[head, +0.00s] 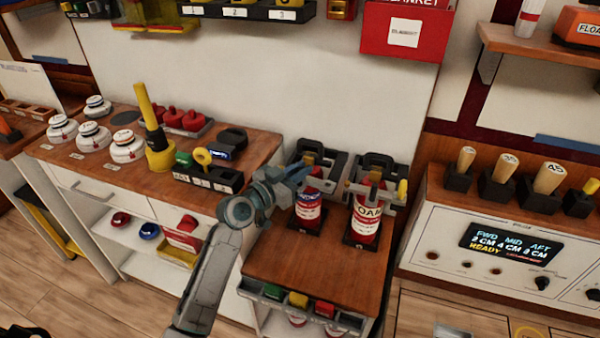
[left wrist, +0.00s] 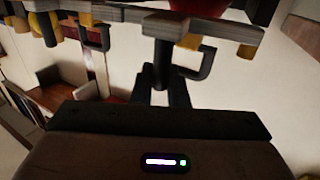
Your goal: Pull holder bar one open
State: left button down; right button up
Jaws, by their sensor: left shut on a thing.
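Two red extinguishers stand side by side in wall holders at the back of a wooden-topped cabinet, the left one (head: 307,208) with a blue-and-white label and the right one (head: 365,215) marked FOAM. A grey holder bar (head: 385,193) crosses the front of the right one. My left gripper (head: 298,174) is at the left holder and hides much of its bar. In the left wrist view, the gripper (left wrist: 164,92) is shut on a dark upright handle below a grey bar (left wrist: 215,37). My right gripper is not in view.
Left of the gripper, a black tray (head: 208,175) and a yellow-handled tool (head: 155,140) stand on a wooden counter. Right is a console (head: 510,245) with wooden-handled levers above. The cabinet top (head: 315,262) before the extinguishers is clear.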

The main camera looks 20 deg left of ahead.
pick_arm(q)
jog(key=c, duration=1.5)
grip_release()
